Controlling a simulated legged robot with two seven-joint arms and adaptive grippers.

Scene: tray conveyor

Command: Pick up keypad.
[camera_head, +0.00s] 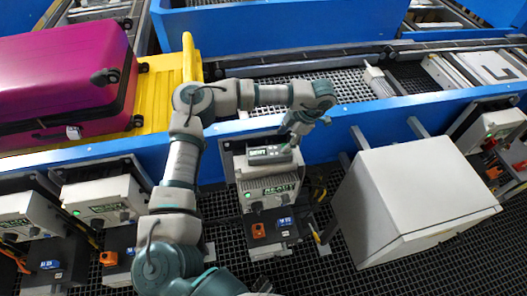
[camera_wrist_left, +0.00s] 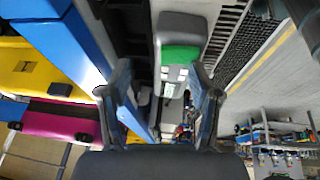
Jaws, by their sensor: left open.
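The keypad (camera_head: 268,154) is a dark grey handheld unit with a small display. It lies on top of a light grey control box (camera_head: 268,187) beside the blue conveyor edge. In the left wrist view the keypad (camera_wrist_left: 181,54) shows a green screen and pale keys. My left gripper (camera_head: 294,134) is just above and to the right of the keypad in the head view, pointing down. In the wrist view its two fingers (camera_wrist_left: 162,84) are spread, with the keypad's lower end showing between and beyond them. I cannot tell whether they touch it. My right gripper is not in view.
A blue conveyor rail (camera_head: 352,122) runs behind the box. A magenta suitcase (camera_head: 62,78) lies in a yellow tray (camera_head: 155,95) at the left. A large white cabinet (camera_head: 410,195) stands to the right. More control boxes (camera_head: 105,198) stand at the left.

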